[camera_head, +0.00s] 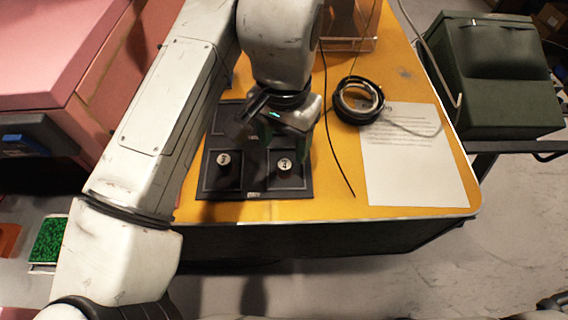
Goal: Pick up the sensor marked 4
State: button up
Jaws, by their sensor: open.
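The sensor marked 4 (285,165) is a small round piece with a pale top and a dark number. It sits in the front right square of a black tray (255,192) on the yellow table. A like sensor marked 3 (223,159) sits in the front left square. My gripper (282,145) points down over the tray, just behind the sensor marked 4 in the picture. It is open, and I see nothing between its fingers. My arm and gripper hide much of the tray's back squares. The gap between fingertips and sensor is hard to judge.
A black ring-shaped coil (358,101) and a printed white sheet (415,165) lie right of the tray on the yellow table (340,190). A thin black cable (335,150) runs close by the tray's right side. A dark green case (492,80) stands at the right.

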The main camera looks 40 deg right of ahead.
aim_at(284, 164)
jog(key=f, duration=0.3)
jog(key=shift+s+a+f, duration=0.2)
jog(key=shift+s+f, duration=0.1)
jog(key=shift+s, duration=0.05)
jog(key=shift+f, duration=0.65)
jog(key=shift+c, duration=0.3)
jog(key=c, duration=1.1)
